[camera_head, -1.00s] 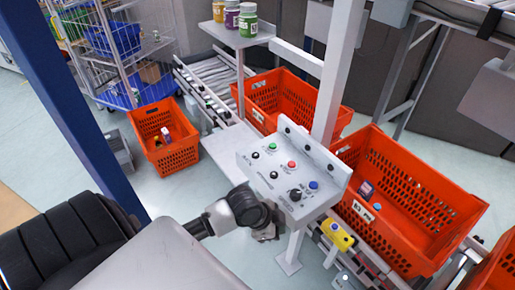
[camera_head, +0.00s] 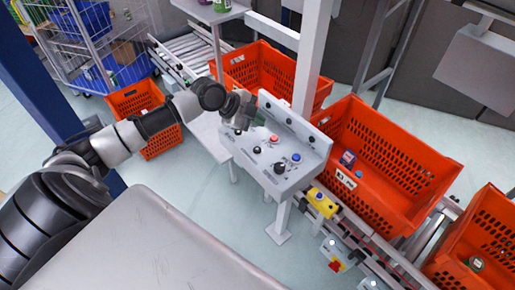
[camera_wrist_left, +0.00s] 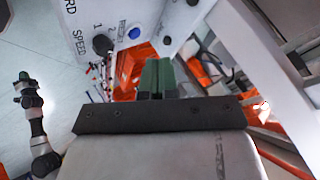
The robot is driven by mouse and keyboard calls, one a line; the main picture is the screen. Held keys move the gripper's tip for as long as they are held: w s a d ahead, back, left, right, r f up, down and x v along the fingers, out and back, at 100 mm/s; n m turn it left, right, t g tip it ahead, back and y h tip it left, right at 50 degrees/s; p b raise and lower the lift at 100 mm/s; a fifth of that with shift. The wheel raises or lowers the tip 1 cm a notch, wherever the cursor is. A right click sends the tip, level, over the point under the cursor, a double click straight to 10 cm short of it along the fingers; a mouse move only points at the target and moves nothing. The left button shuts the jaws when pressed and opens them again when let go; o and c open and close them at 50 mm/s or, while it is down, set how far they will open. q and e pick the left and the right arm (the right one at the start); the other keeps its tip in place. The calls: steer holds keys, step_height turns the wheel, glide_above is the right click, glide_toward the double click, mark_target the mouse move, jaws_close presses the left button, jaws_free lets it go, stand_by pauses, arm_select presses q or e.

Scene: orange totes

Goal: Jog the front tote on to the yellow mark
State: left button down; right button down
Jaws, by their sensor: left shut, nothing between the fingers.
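Three orange totes stand along the roller line: one behind the panel (camera_head: 318,92), one right of it (camera_head: 425,165), and one at the lower right edge (camera_head: 495,212). I cannot tell which is the front tote, and I make out no yellow mark on the line. The grey control panel (camera_head: 240,156) has a red button (camera_head: 275,139), a blue button (camera_head: 296,157) and black knobs. My left gripper (camera_head: 240,124) is shut and empty over the panel's far left part, hiding some controls. Its green fingers (camera_wrist_left: 157,78) also show in the left wrist view. Another arm's gripper (camera_wrist_left: 26,90) shows small there.
A post (camera_head: 308,60) rises behind the panel. Another orange tote (camera_head: 160,142) stands on the floor left, near a wire cart (camera_head: 100,50).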

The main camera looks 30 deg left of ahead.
arm_select(q)
steer(key=b, duration=0.6)
glide_above(257, 150)
step_height(257, 150, down, 8)
steer(key=shift+s+f, duration=0.1)
steer(key=shift+f+b, duration=0.4)
stand_by(1.2)
stand_by(0.4)
steer(key=shift+f, duration=0.35)
